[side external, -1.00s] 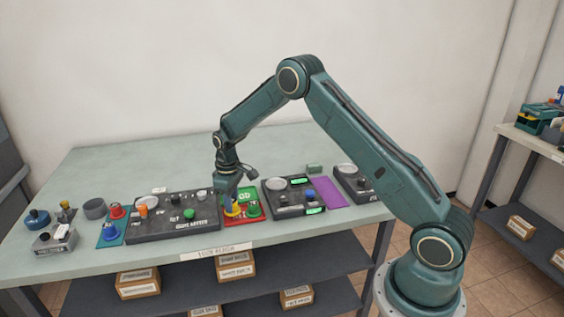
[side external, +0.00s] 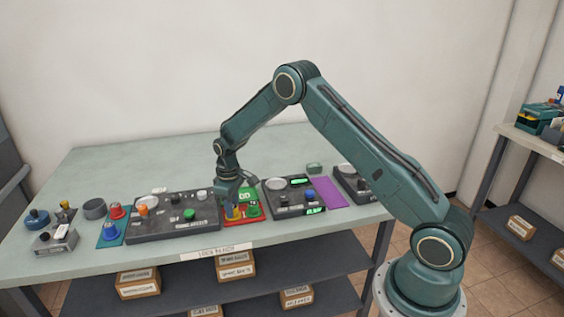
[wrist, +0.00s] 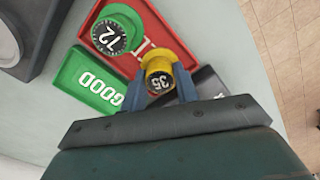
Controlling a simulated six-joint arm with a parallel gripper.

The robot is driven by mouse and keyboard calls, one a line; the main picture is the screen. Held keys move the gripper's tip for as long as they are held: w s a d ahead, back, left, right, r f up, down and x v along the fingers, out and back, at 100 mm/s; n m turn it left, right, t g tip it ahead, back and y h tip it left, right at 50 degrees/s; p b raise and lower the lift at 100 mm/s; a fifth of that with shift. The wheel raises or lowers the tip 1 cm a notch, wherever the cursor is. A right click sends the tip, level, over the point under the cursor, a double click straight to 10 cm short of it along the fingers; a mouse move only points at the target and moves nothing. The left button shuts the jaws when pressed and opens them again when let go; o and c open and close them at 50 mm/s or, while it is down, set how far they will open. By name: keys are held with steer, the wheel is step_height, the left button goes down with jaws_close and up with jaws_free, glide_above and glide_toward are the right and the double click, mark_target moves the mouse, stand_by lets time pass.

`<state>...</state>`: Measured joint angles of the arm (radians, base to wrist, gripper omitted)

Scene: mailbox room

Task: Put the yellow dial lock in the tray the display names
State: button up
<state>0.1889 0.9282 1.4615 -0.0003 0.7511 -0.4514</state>
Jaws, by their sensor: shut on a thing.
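The yellow dial lock (wrist: 158,68), its face reading 35, is between the blue fingers of my gripper (wrist: 161,84) in the wrist view. My gripper is shut on it. In the side view the lock (side external: 233,213) is low over the red tray (side external: 237,224); I cannot tell whether it touches the tray. The green tray marked GOOD (wrist: 80,77) lies beside the red tray, whose lettering is mostly hidden. A lit green display (side external: 315,210) is on the dark panel to the right, too small to read.
A green dial marked 72 (wrist: 110,37) sits on the red tray, close to the held lock. A dark panel with knobs (side external: 175,222) stands to the left. A purple mat (side external: 327,192) lies to the right. The back of the table (side external: 140,165) is clear.

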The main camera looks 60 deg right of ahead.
steer(key=o, duration=1.4)
steer(key=shift+r, duration=0.15)
steer(key=shift+r, duration=2.85)
